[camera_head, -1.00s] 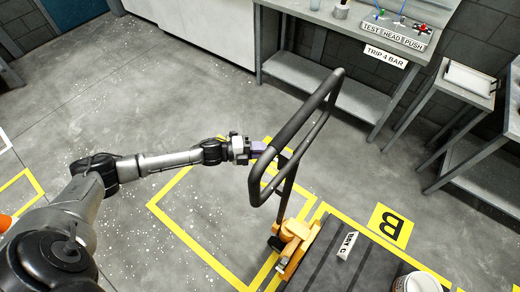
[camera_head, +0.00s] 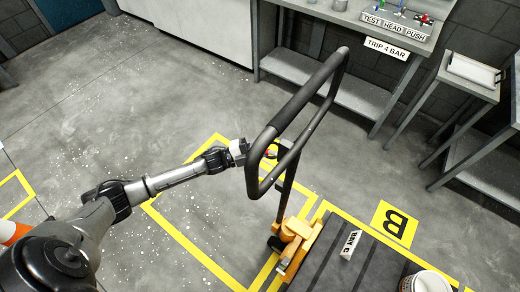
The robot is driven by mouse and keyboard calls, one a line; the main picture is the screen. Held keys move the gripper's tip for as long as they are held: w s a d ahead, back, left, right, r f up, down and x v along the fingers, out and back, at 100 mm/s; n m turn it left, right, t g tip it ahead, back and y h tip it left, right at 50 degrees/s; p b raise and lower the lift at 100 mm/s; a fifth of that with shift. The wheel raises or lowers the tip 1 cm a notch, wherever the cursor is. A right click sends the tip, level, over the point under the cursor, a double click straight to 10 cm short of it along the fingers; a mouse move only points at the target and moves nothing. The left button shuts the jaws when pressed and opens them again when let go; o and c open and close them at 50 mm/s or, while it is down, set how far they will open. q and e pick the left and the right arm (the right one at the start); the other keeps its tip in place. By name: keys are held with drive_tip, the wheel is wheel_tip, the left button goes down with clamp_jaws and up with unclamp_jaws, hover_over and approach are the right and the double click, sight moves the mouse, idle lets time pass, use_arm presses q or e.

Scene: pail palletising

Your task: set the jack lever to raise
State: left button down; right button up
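The pallet jack has a dark looped handle (camera_head: 300,105) that rises from its yellow base (camera_head: 297,231) on a dark tilted-looking shaft. A small red part, perhaps the jack lever (camera_head: 270,153), shows inside the lower end of the loop; its setting is too small to tell. My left gripper (camera_head: 255,150) is at the left side of this lower loop, close to the red part. The handle bar partly hides its fingers, so I cannot tell whether they are open or touch anything. My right gripper is not in view.
A dark pallet deck (camera_head: 335,262) carries a small "BAY C" sign (camera_head: 350,244) and a white pail (camera_head: 425,282). A workbench (camera_head: 335,85) stands at the back, with a side table (camera_head: 470,78) to its right. Open floor with yellow markings lies left of the jack.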

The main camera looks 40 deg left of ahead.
use_arm(q)
drive_tip(key=shift+f, duration=0.15)
drive_tip(key=c, duration=1)
unclamp_jaws()
drive_tip(key=shift+c, duration=0.2)
drive_tip(key=shift+s+a, duration=0.2)
drive_tip(key=shift+s, duration=0.1)
drive_tip(key=v, duration=1.3)
drive_tip(key=shift+p, duration=0.3)
drive_tip(key=shift+f, duration=0.1)
